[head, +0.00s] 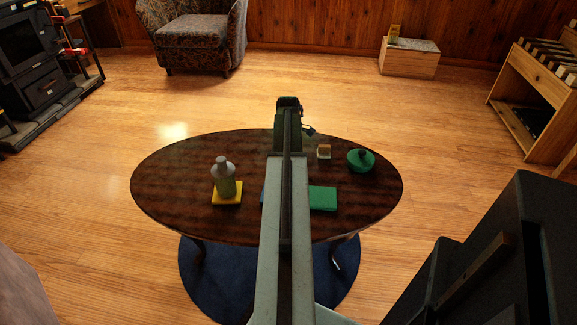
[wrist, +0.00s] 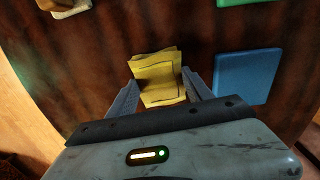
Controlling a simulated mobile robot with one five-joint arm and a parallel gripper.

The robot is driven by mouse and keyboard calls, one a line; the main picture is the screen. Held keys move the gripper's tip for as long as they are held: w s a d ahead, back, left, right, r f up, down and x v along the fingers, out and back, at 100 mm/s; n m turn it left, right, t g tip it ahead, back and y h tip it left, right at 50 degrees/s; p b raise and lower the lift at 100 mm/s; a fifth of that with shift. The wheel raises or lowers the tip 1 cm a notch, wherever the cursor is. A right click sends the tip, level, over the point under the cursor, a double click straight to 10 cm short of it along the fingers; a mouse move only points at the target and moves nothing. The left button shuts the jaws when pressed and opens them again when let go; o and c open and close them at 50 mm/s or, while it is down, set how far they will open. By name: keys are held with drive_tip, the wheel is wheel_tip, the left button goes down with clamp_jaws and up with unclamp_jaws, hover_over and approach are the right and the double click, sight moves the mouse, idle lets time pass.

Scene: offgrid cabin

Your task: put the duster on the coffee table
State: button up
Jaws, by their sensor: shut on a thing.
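The duster, a folded yellow cloth (wrist: 160,82), is between my fingers in the wrist view. My gripper (wrist: 160,88) is shut on it, with a finger on each side. The dark wooden oval coffee table (head: 165,175) is below it and fills most of the wrist view (wrist: 110,50). In the head view my arm reaches out over the table's middle to its far side and hides the duster. I cannot tell whether the duster touches the tabletop.
A grey-green bottle (head: 224,180) stands at a yellow square (head: 227,198) on the table's left. A green pad (head: 322,198), blue pad (wrist: 246,76), small pale block (head: 323,152) and round green lidded thing (head: 361,161) are also on it. Bare tabletop shows at the far left.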

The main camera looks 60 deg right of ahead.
drive_tip(key=o, duration=1.7)
drive_tip(key=shift+o, duration=0.2)
wheel_tip(320, 180, up, 12)
drive_tip(key=p, duration=1.2)
drive_tip(key=shift+r, duration=0.15)
drive_tip(key=shift+s, duration=0.1)
